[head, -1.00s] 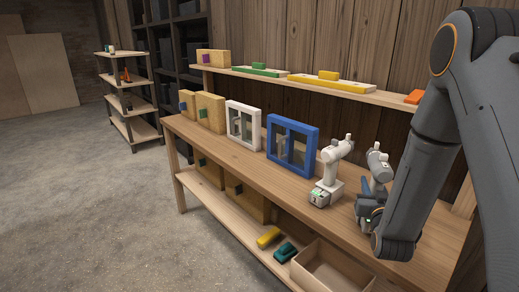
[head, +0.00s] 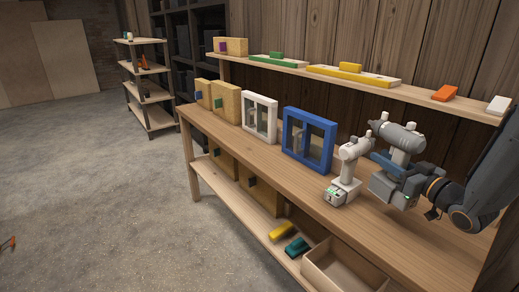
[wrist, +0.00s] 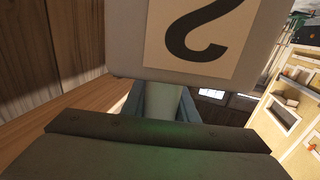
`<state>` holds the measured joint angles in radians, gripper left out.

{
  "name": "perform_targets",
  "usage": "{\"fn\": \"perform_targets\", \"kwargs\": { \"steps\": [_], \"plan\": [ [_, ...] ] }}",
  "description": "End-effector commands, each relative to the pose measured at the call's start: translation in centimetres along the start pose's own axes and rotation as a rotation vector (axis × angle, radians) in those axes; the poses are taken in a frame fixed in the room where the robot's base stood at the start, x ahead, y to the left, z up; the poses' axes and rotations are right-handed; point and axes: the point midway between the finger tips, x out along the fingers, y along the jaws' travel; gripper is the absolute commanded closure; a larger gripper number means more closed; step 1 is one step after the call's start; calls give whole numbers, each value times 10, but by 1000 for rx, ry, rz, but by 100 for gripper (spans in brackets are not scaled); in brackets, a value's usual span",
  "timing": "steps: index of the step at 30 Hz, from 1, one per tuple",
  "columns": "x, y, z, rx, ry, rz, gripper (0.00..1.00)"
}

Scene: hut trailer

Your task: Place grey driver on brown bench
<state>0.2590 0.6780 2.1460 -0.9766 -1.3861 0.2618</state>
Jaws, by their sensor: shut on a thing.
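The grey driver (head: 400,136) is upright over the right part of the brown wooden bench (head: 292,172). My gripper (head: 398,168) comes from the right and is shut around its handle. The driver's base (head: 384,188) hangs low near the bench top; I cannot tell if it touches. In the wrist view, the gripper is shut on the handle (wrist: 163,103), and a grey block with a dark mark on a pale label (wrist: 200,35) fills the top. A similar white driver (head: 347,172) stands on the bench just left of the grey one.
A blue-framed window (head: 309,137) and a white-framed window (head: 259,118) stand left of the drivers, with wooden boxes (head: 227,103) beyond. A wall shelf (head: 300,68) with coloured blocks runs behind. An open wooden crate (head: 345,268) sits below. The front strip of the bench is clear.

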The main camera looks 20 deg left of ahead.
Motion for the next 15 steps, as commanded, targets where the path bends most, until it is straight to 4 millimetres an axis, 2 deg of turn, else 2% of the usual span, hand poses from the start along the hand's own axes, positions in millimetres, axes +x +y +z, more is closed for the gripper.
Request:
{"fn": "perform_targets", "kwargs": {
  "steps": [6, 15],
  "plan": [
    [-21, -15, -8, -3, 3, -164, 100],
    [-35, -23, -9, -1, 2, -249, 100]
  ]
}}
